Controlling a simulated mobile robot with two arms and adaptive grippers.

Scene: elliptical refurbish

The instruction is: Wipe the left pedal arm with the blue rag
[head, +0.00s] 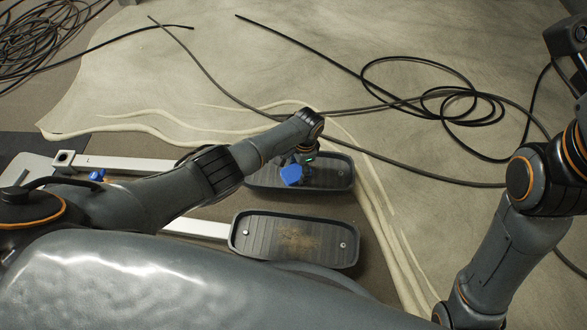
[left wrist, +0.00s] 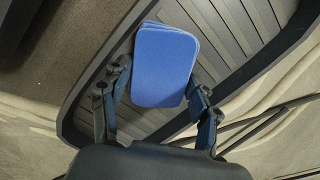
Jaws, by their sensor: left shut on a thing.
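My left gripper (head: 304,164) is shut on a blue rag (head: 291,174) over the far dark grey pedal (head: 338,178). In the left wrist view the rag (left wrist: 165,65) is a folded blue pad between the two fingers, in front of the pedal's ribbed tread (left wrist: 250,80). I cannot tell whether the rag touches the tread. The far pedal sits on a white bar (head: 130,164), partly hidden by my left arm. The near pedal (head: 255,240), on another white bar (head: 200,229), has a brown dirty patch (head: 296,240). My right arm stands at the right; its gripper is out of view.
Black cable (head: 440,95) lies in loops on the pale floor hide (head: 230,60) beyond the pedals. More coiled cable (head: 35,45) lies at the top left. A blue knob (head: 97,175) shows beside the far bar. The hide has raised folds around the far pedal.

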